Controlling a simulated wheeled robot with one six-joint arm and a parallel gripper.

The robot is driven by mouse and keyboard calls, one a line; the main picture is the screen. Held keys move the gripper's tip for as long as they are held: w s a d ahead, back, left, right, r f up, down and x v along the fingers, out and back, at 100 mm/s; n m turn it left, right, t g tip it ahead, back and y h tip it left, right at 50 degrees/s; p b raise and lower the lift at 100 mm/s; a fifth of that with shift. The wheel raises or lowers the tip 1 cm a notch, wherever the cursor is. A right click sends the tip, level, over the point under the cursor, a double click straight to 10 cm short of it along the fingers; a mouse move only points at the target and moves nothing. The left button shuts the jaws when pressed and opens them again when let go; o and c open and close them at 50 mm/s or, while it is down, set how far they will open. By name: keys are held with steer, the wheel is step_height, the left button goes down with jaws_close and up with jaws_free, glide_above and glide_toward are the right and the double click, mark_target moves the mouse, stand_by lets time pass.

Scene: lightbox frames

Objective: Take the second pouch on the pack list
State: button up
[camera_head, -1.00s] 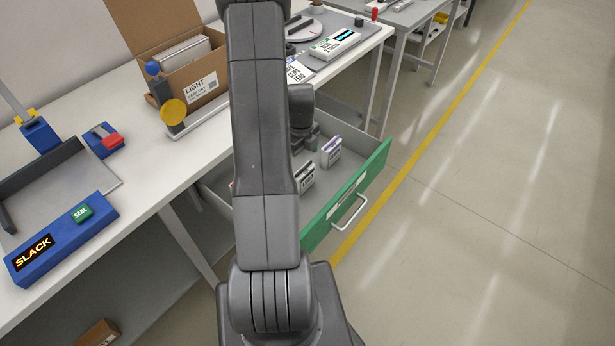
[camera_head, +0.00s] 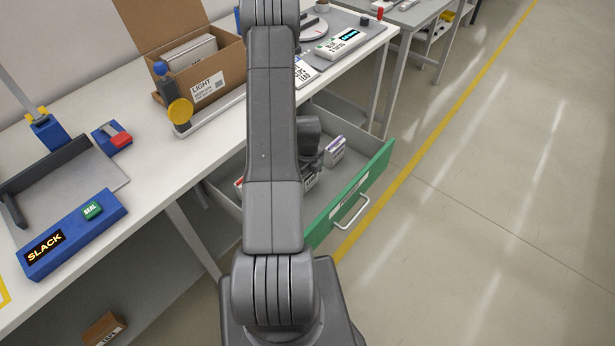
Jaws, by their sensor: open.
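A green-fronted drawer (camera_head: 352,192) stands open under the bench. In it a white pouch with a purple top (camera_head: 335,151) stands toward the far end. A second white pouch with dark print (camera_head: 311,181) shows only in part beside my arm. A bit of red and white (camera_head: 239,183) shows at the drawer's left, mostly hidden. My gripper (camera_head: 314,164) is down in the drawer, close to the two white pouches; its fingertips are largely hidden, and it looks open with no pouch seen in it. The pack list, seemingly the printed white card (camera_head: 304,70) on the bench, is partly covered by my arm.
On the bench are an open cardboard box (camera_head: 208,86), a blue sealer reading SLACK (camera_head: 72,236), a red-and-blue tool (camera_head: 112,137) and a scale-like device (camera_head: 345,42). The floor right of the drawer is clear.

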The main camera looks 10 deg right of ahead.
steer(key=shift+f, duration=0.1)
steer(key=c, duration=1)
steer(key=shift+c, duration=0.2)
